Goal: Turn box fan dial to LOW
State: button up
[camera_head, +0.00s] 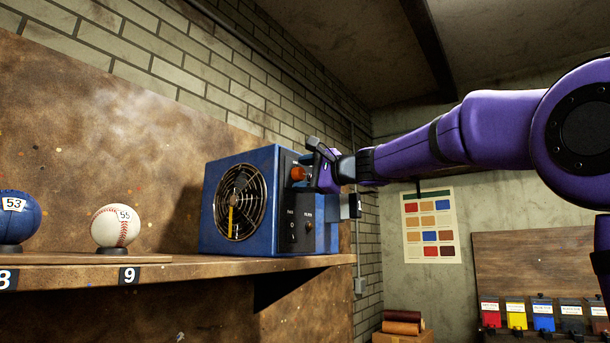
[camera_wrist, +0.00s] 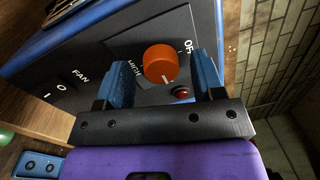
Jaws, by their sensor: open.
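The blue box fan (camera_head: 238,200) stands on the wooden shelf, its dark control panel facing right. Its round orange dial (camera_head: 298,173) is high on that panel. In the wrist view the dial (camera_wrist: 160,62) has a white mark on its lower edge, with HIGH printed to its left and a partly covered label, seemingly OFF, at upper right. I see no LOW label. My gripper (camera_head: 314,162) is at the dial; in the wrist view the blue fingers of my gripper (camera_wrist: 164,80) are open, one on each side of the dial, with gaps visible.
A small red button or lamp (camera_wrist: 181,92) sits just below the dial. The FAN switch (camera_wrist: 80,76) is at left. A baseball (camera_head: 116,226) and a blue ball (camera_head: 18,217) stand left on the shelf (camera_head: 210,267). A brick wall rises behind.

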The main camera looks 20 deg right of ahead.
jog(key=v, duration=1.1)
jog(key=shift+f, duration=0.1)
jog(key=s+a+f+n+g+h, duration=0.25)
jog(key=s+f, duration=0.45)
jog(key=f, duration=0.4)
jog(key=s+a+f+n+g+h, duration=0.2)
jog(key=s+f+n+g, duration=0.2)
jog(key=s+f, duration=0.55)
jog(key=s+d+f+n+g+h, duration=0.1)
jog(key=s+d+f+n+h, duration=0.1)
jog(key=s+f, duration=0.4)
jog(key=s+d+f+n+g+h, duration=0.2)
jog(key=s+f, duration=0.4)
jog(key=f, duration=0.6)
jog(key=shift+d+f+n+h, duration=0.4)
jog(key=shift+d+n+h, duration=0.1)
jog(key=shift+n+h, duration=0.75)
jog(key=shift+s+g, duration=0.1)
jog(key=shift+g, duration=0.15)
